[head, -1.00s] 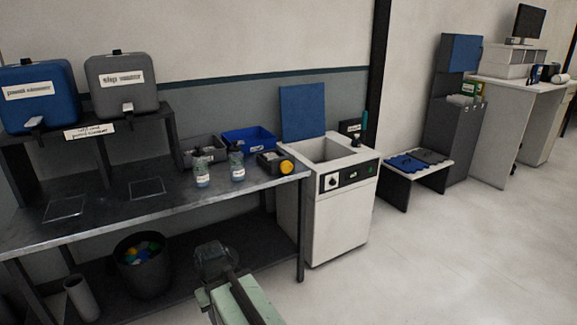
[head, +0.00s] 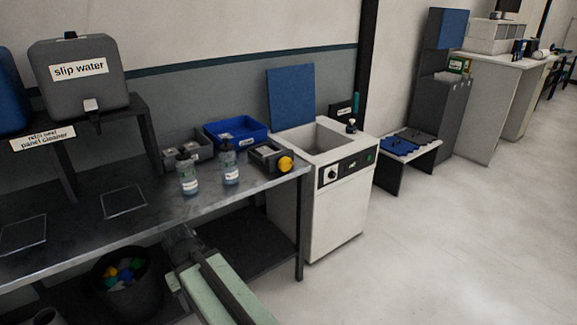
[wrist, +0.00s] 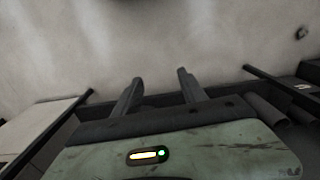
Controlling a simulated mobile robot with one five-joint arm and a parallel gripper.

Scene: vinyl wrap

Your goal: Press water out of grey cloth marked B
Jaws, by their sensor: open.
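No label B is readable on any cloth in these views. A dark grey cloth-like piece (head: 416,135) lies beside a blue one (head: 397,146) on a low stand (head: 428,153) at the right. In the head view my gripper (head: 182,245) is in front of the bench, low and apart from the cloth-like pieces.
The metal bench (head: 75,228) holds two spray bottles (head: 188,176), a grey bin (head: 200,150) and a blue bin (head: 250,134). A white machine (head: 340,209) with an open blue lid stands at its right. A dark bucket (head: 140,299) is underneath. The floor (head: 460,240) at right is clear.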

